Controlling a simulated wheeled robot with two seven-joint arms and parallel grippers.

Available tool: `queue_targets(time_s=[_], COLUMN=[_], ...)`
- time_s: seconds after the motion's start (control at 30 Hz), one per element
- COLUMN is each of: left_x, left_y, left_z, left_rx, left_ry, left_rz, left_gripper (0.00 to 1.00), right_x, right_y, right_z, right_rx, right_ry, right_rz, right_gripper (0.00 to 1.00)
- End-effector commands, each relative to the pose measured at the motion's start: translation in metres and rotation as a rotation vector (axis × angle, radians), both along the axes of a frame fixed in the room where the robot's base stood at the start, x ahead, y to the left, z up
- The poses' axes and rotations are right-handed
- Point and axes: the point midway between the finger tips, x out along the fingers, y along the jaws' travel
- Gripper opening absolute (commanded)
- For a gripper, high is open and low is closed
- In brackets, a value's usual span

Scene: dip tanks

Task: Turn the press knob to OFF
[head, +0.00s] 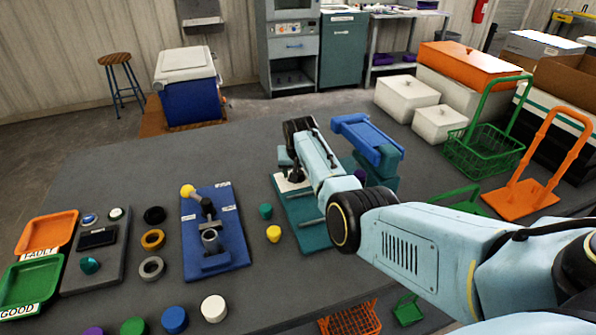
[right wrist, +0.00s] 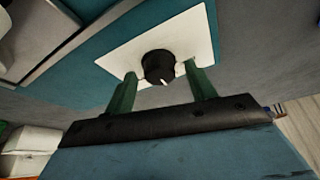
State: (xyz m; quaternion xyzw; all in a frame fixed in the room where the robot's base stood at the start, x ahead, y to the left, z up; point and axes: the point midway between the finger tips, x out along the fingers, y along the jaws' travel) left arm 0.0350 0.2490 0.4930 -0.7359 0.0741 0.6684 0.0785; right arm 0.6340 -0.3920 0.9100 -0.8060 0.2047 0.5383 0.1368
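The press (head: 312,236) stands on the grey table with a teal base and a blue upper part (head: 368,138). In the right wrist view its round black knob (right wrist: 157,66) sits on a white plate (right wrist: 120,52). A short white mark on the knob points toward the gripper body. No OFF lettering is readable. My right gripper (right wrist: 161,76) is open, with its two green fingers apart on either side of the knob; whether they touch it I cannot tell. In the head view my right arm hides most of the press and the knob. My left gripper is not in view.
A blue fixture (head: 215,232) with a yellow-ended lever stands left of the press. Small teal and yellow cylinders (head: 273,233) lie between them. Green (head: 482,155) and orange (head: 530,198) baskets or carriers stand at right. Orange and green trays are at far left. The table's back left is clear.

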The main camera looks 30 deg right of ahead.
Motion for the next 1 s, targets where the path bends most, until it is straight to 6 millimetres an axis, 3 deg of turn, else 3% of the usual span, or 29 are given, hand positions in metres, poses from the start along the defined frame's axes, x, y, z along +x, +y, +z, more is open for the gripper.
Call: queue_targets(time_s=[0.03,0.33,0.67,1.0], left_x=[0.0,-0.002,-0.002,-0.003], left_y=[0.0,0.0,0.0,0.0], left_z=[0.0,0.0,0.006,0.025], left_rx=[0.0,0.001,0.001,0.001], left_ry=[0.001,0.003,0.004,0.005], left_rz=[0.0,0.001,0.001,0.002], left_gripper=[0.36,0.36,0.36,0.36], right_x=[0.0,0.0,-0.001,-0.001], right_y=[0.0,0.0,-0.001,-0.003], right_z=[0.0,0.0,0.001,0.002], right_rx=[0.0,0.0,0.0,-0.001], right_ry=[0.0,0.0,0.001,0.001], right_rz=[0.0,0.0,0.046,0.28], right_gripper=[0.5,0.11,0.11,0.11])
